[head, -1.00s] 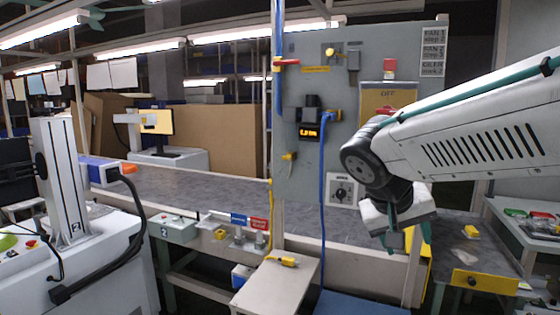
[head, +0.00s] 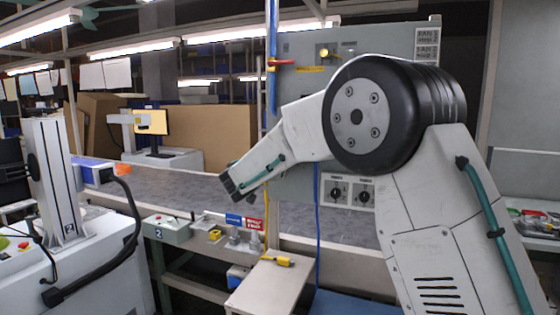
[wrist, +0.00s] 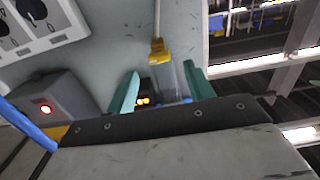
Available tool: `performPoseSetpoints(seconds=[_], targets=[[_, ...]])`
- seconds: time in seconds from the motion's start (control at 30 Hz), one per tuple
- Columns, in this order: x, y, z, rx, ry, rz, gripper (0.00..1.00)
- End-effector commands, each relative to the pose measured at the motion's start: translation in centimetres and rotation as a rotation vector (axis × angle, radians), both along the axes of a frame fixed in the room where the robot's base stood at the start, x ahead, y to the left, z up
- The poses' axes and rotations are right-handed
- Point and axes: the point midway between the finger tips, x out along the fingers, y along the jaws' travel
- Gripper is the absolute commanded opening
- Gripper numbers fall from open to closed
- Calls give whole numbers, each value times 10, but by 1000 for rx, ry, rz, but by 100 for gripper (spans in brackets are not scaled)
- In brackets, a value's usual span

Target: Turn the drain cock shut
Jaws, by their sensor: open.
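My gripper (head: 230,187) is at the left edge of the grey panel, pointing down and left in the head view. In the wrist view my gripper (wrist: 162,71) has its two green fingers apart. A yellow fitting (wrist: 159,56) with a grey, clear-looking body and a pale pipe shows between the fingertips; I cannot tell its distance, and nothing is held. It may be the drain cock, but I cannot be sure. My arm hides that part of the panel in the head view. A red lever (head: 282,63) sits on the blue pipe higher up.
In the wrist view, a box with a red lamp (wrist: 46,109) and a blue cable (wrist: 30,124) lie left. A conveyor (head: 180,184) runs behind. A small table (head: 262,285) stands below.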

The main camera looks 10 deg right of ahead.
Motion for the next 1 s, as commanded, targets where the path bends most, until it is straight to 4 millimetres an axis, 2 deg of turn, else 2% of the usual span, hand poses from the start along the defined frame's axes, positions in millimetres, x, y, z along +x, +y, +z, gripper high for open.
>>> performPoseSetpoints(seconds=[0.1, 0.3, 0.67, 0.73, 0.83, 0.87, 1.0], targets=[[17, -14, 0, 1, 1, -4, 53], [37, -28, -1, 0, 2, -3, 53], [43, -33, 0, 0, 2, -2, 53], [43, -33, 0, 0, 2, -2, 39], [43, -33, 0, 0, 2, -2, 11], [43, -33, 0, 0, 2, -2, 8], [43, -32, 0, -1, 3, -2, 8]])
